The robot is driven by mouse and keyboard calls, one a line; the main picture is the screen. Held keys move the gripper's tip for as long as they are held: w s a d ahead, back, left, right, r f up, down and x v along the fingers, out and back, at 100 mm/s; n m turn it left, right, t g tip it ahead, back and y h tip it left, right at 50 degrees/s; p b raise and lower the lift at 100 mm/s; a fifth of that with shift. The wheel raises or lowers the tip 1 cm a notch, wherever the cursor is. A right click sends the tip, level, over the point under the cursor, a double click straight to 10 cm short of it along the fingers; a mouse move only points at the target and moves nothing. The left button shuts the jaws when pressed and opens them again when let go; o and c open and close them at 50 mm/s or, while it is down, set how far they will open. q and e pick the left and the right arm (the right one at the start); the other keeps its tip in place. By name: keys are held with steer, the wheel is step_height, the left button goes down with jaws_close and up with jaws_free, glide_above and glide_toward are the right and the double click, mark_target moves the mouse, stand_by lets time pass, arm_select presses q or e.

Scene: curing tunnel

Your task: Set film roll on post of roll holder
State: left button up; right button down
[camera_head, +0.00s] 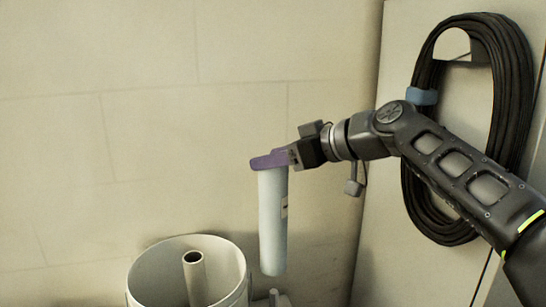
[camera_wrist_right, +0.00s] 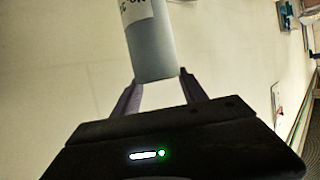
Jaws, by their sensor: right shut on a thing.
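The film roll (camera_head: 272,225) is a pale blue-white cylinder with a small label on its side. It hangs upright in the air, held near its top end. My right gripper (camera_head: 270,160), with purple fingers, is shut on it. In the right wrist view the roll (camera_wrist_right: 152,45) sits between the two fingers (camera_wrist_right: 158,95), and its label shows at the top edge. The roll holder (camera_head: 245,262) is a round whitish bucket-like container at the bottom of the head view. Its hollow upright post (camera_head: 194,275) stands inside. The roll appears to the right of the post and apart from it. My left gripper is not in view.
A coil of black cable (camera_head: 512,85) with a blue tie hangs on a panel at the right, behind my right arm. A pale block wall (camera_head: 120,120) fills the back. A small pale object (camera_head: 273,298) shows beside the holder, mostly cut off.

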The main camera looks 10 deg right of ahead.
mark_target(285, 183)
steer(key=shift+f+b, duration=1.95)
steer(key=shift+f, duration=0.85)
steer(key=shift+f, duration=0.1)
